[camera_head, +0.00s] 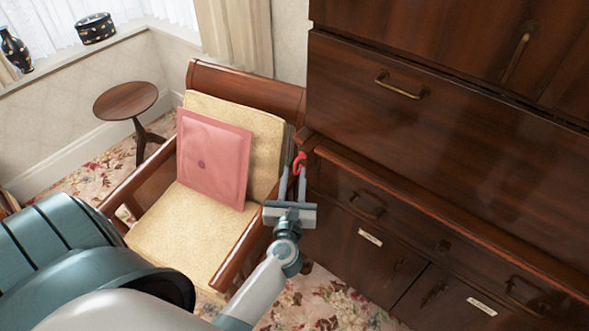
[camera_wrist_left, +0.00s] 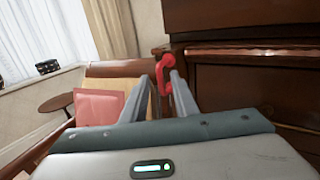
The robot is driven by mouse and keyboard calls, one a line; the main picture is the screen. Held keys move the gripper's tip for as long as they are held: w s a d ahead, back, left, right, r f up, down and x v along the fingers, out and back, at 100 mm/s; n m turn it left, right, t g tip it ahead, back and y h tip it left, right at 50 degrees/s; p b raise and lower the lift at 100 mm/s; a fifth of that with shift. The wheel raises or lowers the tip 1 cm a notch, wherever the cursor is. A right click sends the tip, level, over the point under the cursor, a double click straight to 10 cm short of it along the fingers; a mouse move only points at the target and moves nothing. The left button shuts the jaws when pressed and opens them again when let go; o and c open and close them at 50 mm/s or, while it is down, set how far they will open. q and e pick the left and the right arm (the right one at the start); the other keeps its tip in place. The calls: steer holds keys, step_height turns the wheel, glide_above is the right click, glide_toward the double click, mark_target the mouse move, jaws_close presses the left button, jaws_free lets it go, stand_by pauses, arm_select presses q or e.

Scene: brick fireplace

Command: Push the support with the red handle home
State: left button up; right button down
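The red handle (camera_head: 299,161) is a small curved pull at the left front corner of the dark wooden bureau. In the left wrist view the red handle (camera_wrist_left: 167,66) shows at the fingertips, close against the right-hand finger. The support behind it is mostly hidden, and I cannot tell how far it stands out. My left gripper (camera_head: 293,172) points at the bureau corner, its two grey fingers apart with a gap between them. Its fingers also show in the left wrist view (camera_wrist_left: 165,75). I cannot tell whether a finger touches the handle. My right gripper is not in view.
A wooden armchair (camera_head: 168,243) with a pink cushion (camera_head: 214,160) stands close left of the bureau (camera_head: 440,130), its armrest beside my left gripper. A small round table (camera_head: 126,99) stands farther back. Patterned carpet shows below the gripper.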

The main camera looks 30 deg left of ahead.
arm_select(q)
steer(key=shift+x, duration=1.05)
steer(key=shift+c, duration=0.4)
jaws_close()
stand_by(0.4)
